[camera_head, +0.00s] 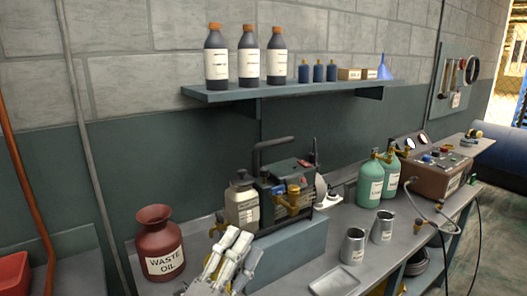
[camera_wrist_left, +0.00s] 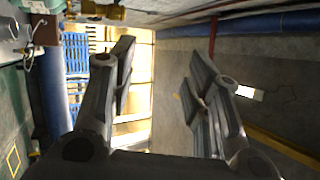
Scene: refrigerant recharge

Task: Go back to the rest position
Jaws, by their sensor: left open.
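My left gripper (camera_head: 232,258) shows at the bottom of the head view, in front of the bench, between the red waste oil jug and the grey-blue block. In the left wrist view its two fingers (camera_wrist_left: 165,85) stand wide apart with nothing between them. The gripper is open and empty. My right gripper is in neither view.
A red waste oil jug (camera_head: 159,245) stands left of the gripper. A pump (camera_head: 285,190) and a pale bottle (camera_head: 242,202) stand behind it. Two metal cups (camera_head: 353,245), a tray (camera_head: 334,282), green cylinders (camera_head: 371,184) and a gauge unit (camera_head: 438,170) are to the right.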

